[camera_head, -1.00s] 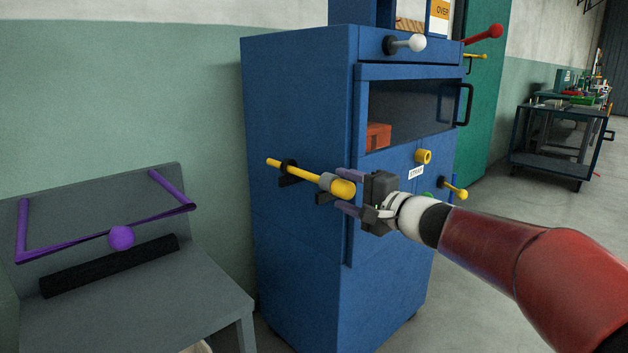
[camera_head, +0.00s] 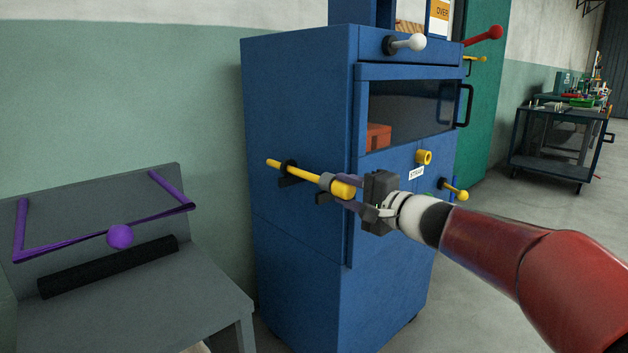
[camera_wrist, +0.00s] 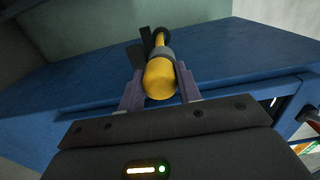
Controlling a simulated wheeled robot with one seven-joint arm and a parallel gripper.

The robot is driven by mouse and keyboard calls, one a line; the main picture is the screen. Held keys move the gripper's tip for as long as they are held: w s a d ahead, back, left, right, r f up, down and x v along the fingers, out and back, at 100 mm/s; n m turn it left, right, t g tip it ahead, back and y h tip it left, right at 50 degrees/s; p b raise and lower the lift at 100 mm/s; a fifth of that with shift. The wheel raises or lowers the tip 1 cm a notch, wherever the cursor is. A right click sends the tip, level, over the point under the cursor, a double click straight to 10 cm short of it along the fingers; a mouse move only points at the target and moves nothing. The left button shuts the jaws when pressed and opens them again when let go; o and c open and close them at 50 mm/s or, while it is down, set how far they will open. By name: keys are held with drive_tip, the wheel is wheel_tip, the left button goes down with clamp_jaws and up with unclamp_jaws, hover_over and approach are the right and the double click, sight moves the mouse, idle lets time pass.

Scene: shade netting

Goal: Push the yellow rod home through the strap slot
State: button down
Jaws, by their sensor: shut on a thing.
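The yellow rod (camera_head: 303,173) lies along the left side of the blue cabinet (camera_head: 300,80), nearly level. Its thin far end passes through a black bracket (camera_head: 289,181) and sticks out beyond it. A second black bracket (camera_head: 323,198) sits below the rod's grey collar. My gripper (camera_head: 342,189) is shut on the rod's thick near end, one finger on each side. The wrist view shows the rod's rounded end (camera_wrist: 160,78) between the purple-grey fingers. I cannot make out a strap slot as such; the black bracket partly hides the rod.
A grey bench (camera_head: 150,300) with a purple frame, purple ball (camera_head: 120,237) and black bar (camera_head: 110,267) stands at left. The cabinet front has a white knob (camera_head: 408,43) and yellow knobs. A cart (camera_head: 560,150) stands far right. Floor shows between cabinet and cart.

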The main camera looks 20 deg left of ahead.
drive_tip(key=shift+s+d+b, duration=0.25)
drive_tip(key=shift+d+b, duration=0.35)
drive_tip(key=shift+d, duration=0.1)
idle(0.3)
drive_tip(key=shift+b+v, duration=0.7)
drive_tip(key=shift+v, duration=0.75)
drive_tip(key=b+v, duration=0.3)
drive_tip(key=v, duration=1.9)
drive_tip(key=shift+s+d, duration=0.2)
drive_tip(key=shift+d, duration=0.1)
idle(1.3)
drive_tip(key=shift+d, duration=0.1)
idle(0.4)
drive_tip(key=shift+v, duration=1.9)
